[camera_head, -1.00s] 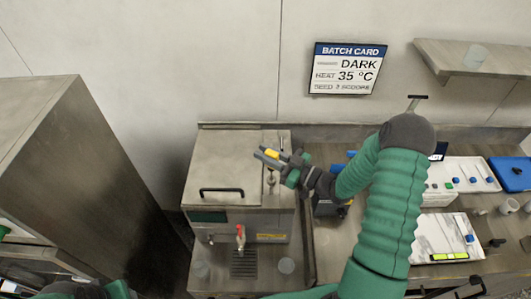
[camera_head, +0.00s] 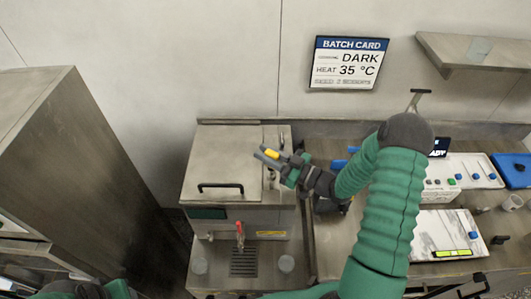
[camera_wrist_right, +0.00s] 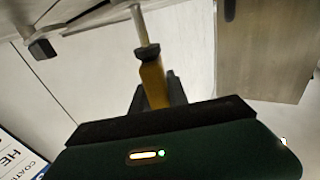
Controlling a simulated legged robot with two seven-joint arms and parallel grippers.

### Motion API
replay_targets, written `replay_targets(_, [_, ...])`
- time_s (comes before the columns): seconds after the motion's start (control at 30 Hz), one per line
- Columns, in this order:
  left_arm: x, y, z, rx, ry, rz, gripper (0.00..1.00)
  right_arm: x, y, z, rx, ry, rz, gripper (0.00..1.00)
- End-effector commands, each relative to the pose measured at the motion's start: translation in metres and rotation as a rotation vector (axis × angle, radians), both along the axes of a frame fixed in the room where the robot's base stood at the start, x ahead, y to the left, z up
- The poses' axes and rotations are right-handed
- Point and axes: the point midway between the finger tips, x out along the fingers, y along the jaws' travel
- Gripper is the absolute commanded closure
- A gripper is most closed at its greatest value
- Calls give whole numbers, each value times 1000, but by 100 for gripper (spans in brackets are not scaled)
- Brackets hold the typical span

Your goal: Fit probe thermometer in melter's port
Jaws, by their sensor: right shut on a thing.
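The probe thermometer shows a yellow handle (camera_wrist_right: 153,82) and a thin pale shaft in the right wrist view. My right gripper (camera_head: 266,157) is shut on the handle, which also shows as a yellow spot in the head view (camera_head: 271,153). The shaft runs out of the top of the wrist view, so its tip is hidden. The melter (camera_head: 221,165) is a steel box with a black lid handle. My right gripper is over the right strip of its top, where small fittings (camera_head: 270,178) show. I cannot tell which is the port. Only part of my left arm shows.
A tall steel cabinet (camera_head: 75,160) stands left of the melter. A red tap (camera_head: 240,230) is at the melter's front, above a drain grille. White trays, a blue box (camera_head: 513,172) and cups are on the right bench. A batch card (camera_head: 345,63) hangs behind.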

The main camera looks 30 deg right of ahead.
Motion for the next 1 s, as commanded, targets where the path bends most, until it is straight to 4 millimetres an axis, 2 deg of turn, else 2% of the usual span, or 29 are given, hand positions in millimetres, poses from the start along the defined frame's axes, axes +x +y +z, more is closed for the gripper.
replay_targets(1.0, [0,0,-22,0,0,0,64,0,0,-26,0,-1,0,100])
